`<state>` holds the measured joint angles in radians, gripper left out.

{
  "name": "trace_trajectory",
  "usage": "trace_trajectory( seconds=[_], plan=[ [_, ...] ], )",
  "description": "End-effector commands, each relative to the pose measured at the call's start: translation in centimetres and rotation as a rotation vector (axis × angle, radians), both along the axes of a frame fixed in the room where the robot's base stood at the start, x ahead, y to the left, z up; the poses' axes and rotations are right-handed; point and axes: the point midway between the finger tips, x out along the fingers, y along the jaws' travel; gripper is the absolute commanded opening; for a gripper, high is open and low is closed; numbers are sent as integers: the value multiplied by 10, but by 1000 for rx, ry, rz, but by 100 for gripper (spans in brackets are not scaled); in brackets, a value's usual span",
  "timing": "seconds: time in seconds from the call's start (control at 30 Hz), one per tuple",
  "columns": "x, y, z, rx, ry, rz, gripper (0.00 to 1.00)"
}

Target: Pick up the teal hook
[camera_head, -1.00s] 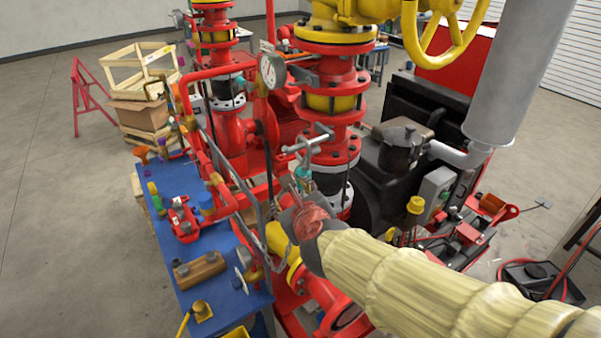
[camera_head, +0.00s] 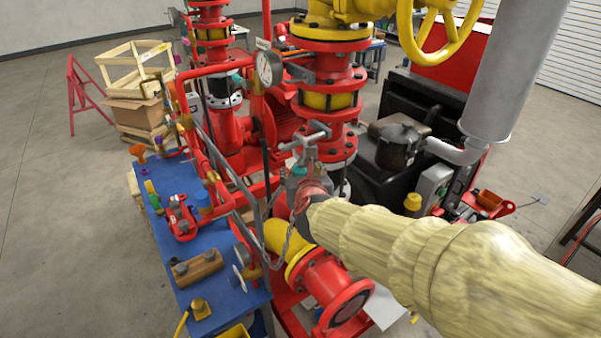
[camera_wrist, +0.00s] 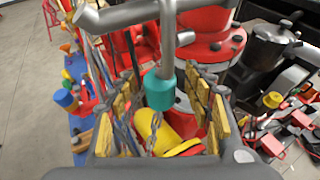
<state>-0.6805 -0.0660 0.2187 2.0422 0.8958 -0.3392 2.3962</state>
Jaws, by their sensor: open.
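The teal hook shows in the wrist view as a teal sleeve (camera_wrist: 160,90) on a grey rod that comes down from a grey crossbar. A small part of the teal (camera_head: 299,171) also shows in the head view, just at my gripper. My gripper (camera_wrist: 164,88) is open, with a row of yellow finger pads on each side of the teal sleeve. The sleeve stands between the fingers, and I cannot tell whether they touch it. In the head view my gripper (camera_head: 302,182) partly hides the hook, and the hook's lower end cannot be made out.
The grey T-shaped crossbar (camera_head: 305,141) sits close above my gripper, in front of red flanged piping (camera_head: 330,122). A chain (camera_head: 283,247) hangs below left, near a yellow pipe elbow (camera_head: 281,238). A blue bench (camera_head: 238,303) with parts stands at the left.

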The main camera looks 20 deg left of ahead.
Motion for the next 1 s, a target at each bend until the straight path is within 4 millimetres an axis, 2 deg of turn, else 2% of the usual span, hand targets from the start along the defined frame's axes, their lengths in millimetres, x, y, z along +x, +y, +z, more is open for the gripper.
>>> trace_trajectory(
  seconds=[0.1, 0.37, 1.0],
  plan=[
    [7, 3, -4, -1, 1, 0, 51],
    [9, 4, -5, 0, 0, 1, 51],
    [9, 4, -5, 0, 0, 1, 15]
  ],
)
